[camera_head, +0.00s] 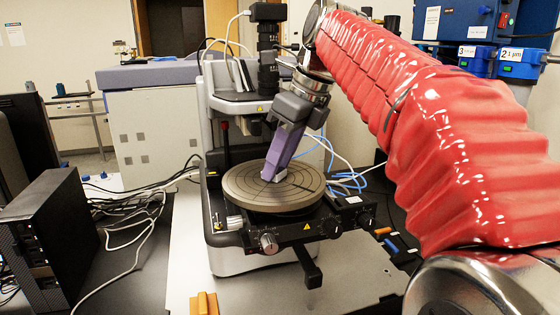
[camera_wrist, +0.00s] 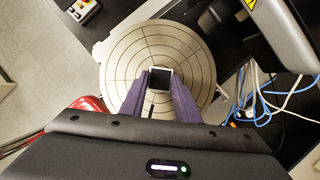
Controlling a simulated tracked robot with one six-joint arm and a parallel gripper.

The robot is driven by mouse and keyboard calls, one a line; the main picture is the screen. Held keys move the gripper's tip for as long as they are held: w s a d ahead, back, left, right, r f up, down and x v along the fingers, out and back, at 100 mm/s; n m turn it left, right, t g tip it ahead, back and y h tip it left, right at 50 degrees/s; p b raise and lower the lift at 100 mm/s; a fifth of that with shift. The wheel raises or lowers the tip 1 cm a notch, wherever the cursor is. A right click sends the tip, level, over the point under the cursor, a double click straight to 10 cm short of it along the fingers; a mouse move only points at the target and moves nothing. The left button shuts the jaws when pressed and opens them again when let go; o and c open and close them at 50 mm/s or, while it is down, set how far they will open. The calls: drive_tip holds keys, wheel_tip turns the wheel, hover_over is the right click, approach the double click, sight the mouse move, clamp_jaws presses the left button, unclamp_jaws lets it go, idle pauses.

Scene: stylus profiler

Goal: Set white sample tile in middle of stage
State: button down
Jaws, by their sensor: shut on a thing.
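The stage is a round grey-tan disc (camera_head: 240,194) with dark rings and cross lines, level on the profiler. My gripper (camera_head: 270,170) points down over it with purple fingers, shut on the small white sample tile (camera_head: 267,176). In the wrist view, the tile (camera_wrist: 160,71) sits between the fingertips (camera_wrist: 159,84), with a dark face inside a pale rim. It appears over or very near the middle of the stage (camera_wrist: 120,55). I cannot tell whether the tile touches the disc. The fingers hide parts of its sides.
The profiler's black camera column (camera_head: 268,50) and measuring head (camera_head: 238,103) stand just behind my gripper. Stage knobs (camera_head: 268,242) stick out in front. Blue and white cables (camera_head: 345,182) lie at the right, and a black computer box (camera_head: 50,235) stands at the left.

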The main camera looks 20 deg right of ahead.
drive_tip(key=c, duration=1.4)
unclamp_jaws()
drive_tip(key=shift+f, duration=0.1)
drive_tip(key=shift+o, duration=0.2)
drive_tip(key=v, duration=1.2)
